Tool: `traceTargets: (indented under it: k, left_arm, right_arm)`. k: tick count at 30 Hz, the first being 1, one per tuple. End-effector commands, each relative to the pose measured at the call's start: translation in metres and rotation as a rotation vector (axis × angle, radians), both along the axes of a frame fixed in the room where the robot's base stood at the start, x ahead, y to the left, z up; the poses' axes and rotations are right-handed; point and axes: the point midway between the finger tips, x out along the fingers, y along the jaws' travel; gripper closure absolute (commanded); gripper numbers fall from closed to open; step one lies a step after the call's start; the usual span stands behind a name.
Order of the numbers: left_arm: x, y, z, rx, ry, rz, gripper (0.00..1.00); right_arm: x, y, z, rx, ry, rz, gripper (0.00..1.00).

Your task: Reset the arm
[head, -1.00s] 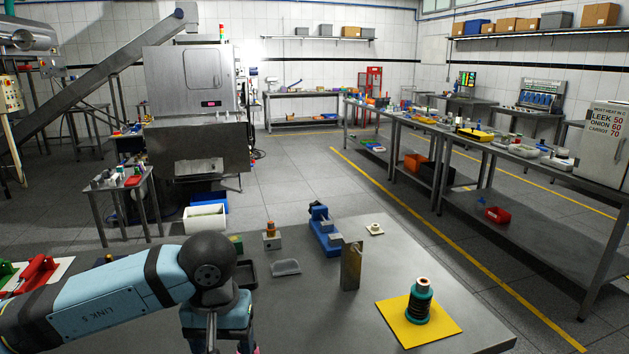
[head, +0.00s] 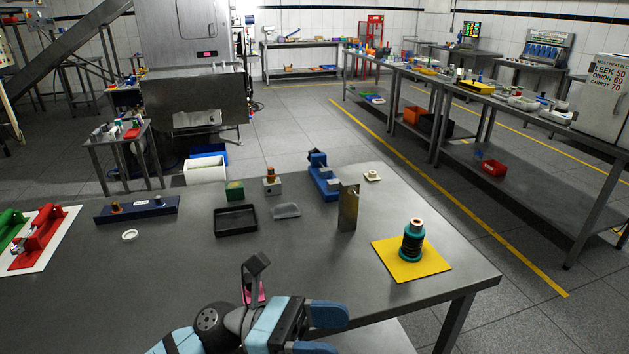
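My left arm comes in at the bottom left of the head view. Its gripper (head: 320,331) is low in front of the table's near edge, with two blue fingers pointing right. The fingers stand apart with a gap between them, and I see nothing held there. The rest of the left arm is mostly cut off by the frame's lower edge. My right gripper is not in view.
The grey table (head: 330,265) holds a black tray (head: 235,232), a blue vise (head: 323,180), an upright metal plate (head: 348,208) and a teal-black spool (head: 412,245) on a yellow mat (head: 388,262). Red and green fixtures (head: 40,238) stand at left. The front middle is clear.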

Motion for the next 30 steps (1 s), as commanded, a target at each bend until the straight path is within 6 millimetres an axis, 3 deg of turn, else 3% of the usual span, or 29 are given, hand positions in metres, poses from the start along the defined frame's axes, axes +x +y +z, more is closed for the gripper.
traceTargets:
  k: [5, 8, 11, 15, 18, 23, 24, 26, 27, 30]
  left_arm:
    - [0.037, 0.033, -0.017, -0.295, 0.746, 0.192, 0.33]
    - [0.057, 0.064, -0.052, -0.472, 1.17, 0.279, 0.33]
    - [0.064, 0.099, -0.106, -0.665, 1.589, 0.356, 0.33]
    - [0.044, 0.145, -0.193, -0.955, 2.115, 0.441, 0.33]
    - [0.018, 0.167, -0.242, -1.137, 2.382, 0.483, 0.33]
    - [-0.032, 0.191, -0.302, -1.399, 2.701, 0.539, 0.33]
    - [-0.046, 0.196, -0.315, 1.429, -2.703, -0.539, 0.33]
    - [-0.067, 0.202, -0.332, 1.404, -2.572, -0.514, 0.33]
    - [-0.068, 0.203, -0.316, 1.404, -2.558, -0.506, 0.33]
    - [-0.067, 0.204, -0.291, 1.408, -2.578, -0.519, 0.33]
  right_arm:
    - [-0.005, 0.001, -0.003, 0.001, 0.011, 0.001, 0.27]
    - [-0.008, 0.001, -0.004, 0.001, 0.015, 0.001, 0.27]
    - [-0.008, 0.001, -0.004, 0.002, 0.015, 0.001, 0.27]
    - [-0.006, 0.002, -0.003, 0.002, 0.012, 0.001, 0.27]
    - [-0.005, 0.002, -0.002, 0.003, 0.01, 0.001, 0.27]
    - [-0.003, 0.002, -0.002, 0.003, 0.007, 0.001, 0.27]
    - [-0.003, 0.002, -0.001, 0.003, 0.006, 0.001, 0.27]
    - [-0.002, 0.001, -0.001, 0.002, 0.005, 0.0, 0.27]
    - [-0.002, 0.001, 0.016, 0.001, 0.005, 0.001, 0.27]
    - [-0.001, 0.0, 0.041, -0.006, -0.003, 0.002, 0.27]
